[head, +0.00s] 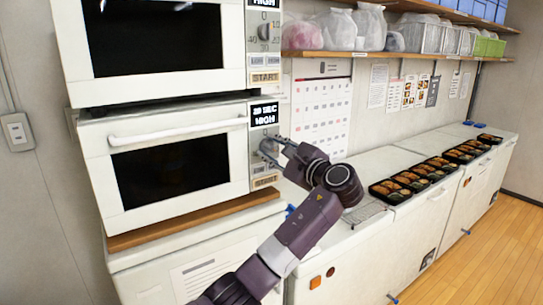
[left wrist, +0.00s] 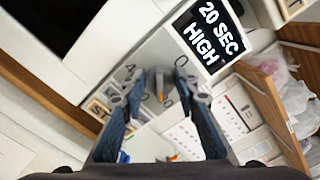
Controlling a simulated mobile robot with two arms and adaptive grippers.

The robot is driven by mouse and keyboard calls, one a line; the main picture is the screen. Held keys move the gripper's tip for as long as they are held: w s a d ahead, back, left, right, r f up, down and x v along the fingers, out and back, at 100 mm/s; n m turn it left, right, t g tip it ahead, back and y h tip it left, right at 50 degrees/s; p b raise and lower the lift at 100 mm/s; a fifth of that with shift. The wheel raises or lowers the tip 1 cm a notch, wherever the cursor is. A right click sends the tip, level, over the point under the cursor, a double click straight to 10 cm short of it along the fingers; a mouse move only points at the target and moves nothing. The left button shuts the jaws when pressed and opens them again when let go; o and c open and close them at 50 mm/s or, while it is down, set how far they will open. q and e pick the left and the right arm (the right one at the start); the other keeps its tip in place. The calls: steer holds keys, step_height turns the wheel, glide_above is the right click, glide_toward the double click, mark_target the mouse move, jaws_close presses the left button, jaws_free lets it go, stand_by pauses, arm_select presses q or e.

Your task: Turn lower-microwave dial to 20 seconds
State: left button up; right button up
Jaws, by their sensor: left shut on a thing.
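The lower microwave (head: 98,150) is white with a dark window and a shut door. Its display (head: 264,114) reads "20 SEC HIGH", and the left wrist view shows the same reading on the display (left wrist: 210,32). My left gripper (head: 270,149) is at the control panel below the display, shut on the dial (left wrist: 160,84). Its fingers hide much of the dial in the head view; the dial's middle shows between them in the left wrist view. My right gripper is in neither view.
An upper microwave (head: 233,80) stands on top, with its own dial (head: 264,32). A START button (head: 265,181) lies below the lower dial. Bento trays (head: 398,196) line the white counter at right. A wooden shelf (head: 335,54) holds bags above the calendar (head: 322,112).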

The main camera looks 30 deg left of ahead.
arm_select(q)
steer(key=shift+f+n+b, duration=0.15)
steer(key=shift+n+b, duration=0.35)
steer(key=shift+n, duration=0.2)
steer(key=o, duration=1.1)
steer(key=shift+s, duration=0.1)
steer(key=v, duration=1.2)
